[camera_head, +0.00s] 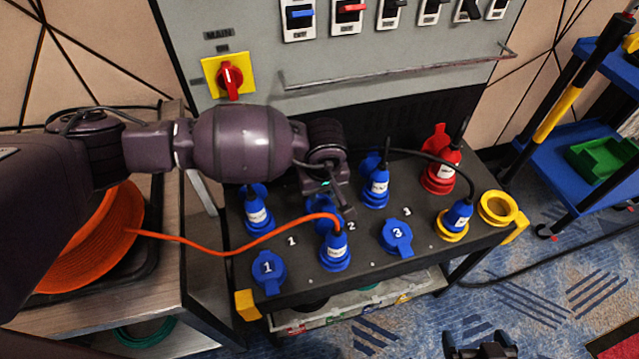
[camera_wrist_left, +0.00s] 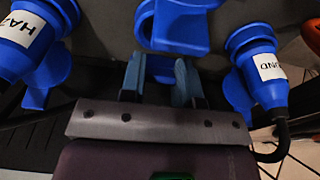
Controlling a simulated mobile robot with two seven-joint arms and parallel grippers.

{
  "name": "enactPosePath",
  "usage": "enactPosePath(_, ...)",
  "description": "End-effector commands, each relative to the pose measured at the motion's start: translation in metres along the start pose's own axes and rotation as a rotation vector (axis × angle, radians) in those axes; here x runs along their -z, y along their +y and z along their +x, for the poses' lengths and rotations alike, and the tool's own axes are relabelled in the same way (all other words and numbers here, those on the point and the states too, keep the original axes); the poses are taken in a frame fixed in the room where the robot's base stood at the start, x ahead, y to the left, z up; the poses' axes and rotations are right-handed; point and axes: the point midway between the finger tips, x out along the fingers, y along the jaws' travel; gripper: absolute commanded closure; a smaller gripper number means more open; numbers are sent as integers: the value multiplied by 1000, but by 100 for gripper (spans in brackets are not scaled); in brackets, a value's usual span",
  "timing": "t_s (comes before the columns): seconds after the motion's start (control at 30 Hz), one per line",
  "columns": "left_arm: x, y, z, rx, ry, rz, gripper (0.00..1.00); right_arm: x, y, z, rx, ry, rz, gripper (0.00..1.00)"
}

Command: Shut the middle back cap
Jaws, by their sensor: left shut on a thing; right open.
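The middle back cap (camera_head: 318,205) is blue and sits between two back-row sockets with blue plugs. My left gripper (camera_head: 337,195) is over it and hides part of it. In the left wrist view the blue cap and socket (camera_wrist_left: 180,28) lie just ahead of my left gripper (camera_wrist_left: 160,82), and a blue part shows between its fingers. The gripper is shut on this cap; how far the cap is tilted I cannot tell. My right gripper (camera_head: 480,345) is open and empty at the bottom edge, away from the panel.
Blue plugs stand beside the cap at left (camera_head: 257,215) and right (camera_head: 375,187). In front is a plug (camera_head: 335,252) with an orange cable. Caps 1 (camera_head: 268,268) and 3 (camera_head: 397,235) are in the front row. A red plug (camera_head: 440,175) and yellow sockets (camera_head: 497,207) are at right.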

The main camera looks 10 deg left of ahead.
Motion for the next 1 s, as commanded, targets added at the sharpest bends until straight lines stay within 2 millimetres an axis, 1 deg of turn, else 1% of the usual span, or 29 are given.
enactPosePath(0.03,-7,0,4,2,-16,4,100,-4,0,0,0,-8,0,4)
enactPosePath(0.27,-21,0,13,4,-24,7,100,-8,0,-1,-1,-17,1,4)
enactPosePath(0.57,-23,-1,16,6,-28,7,100,-8,0,0,0,-15,1,4)
enactPosePath(0.6,-23,-1,16,6,-28,7,67,-7,0,0,0,-14,1,4)
enactPosePath(0.73,-21,-1,15,5,-24,6,47,-3,-1,1,1,-5,1,4)
enactPosePath(0.77,-21,-1,15,4,-23,5,45,-2,-1,2,1,-3,1,4)
enactPosePath(1.0,-18,0,12,3,-17,4,45,5,-1,3,1,11,0,4)
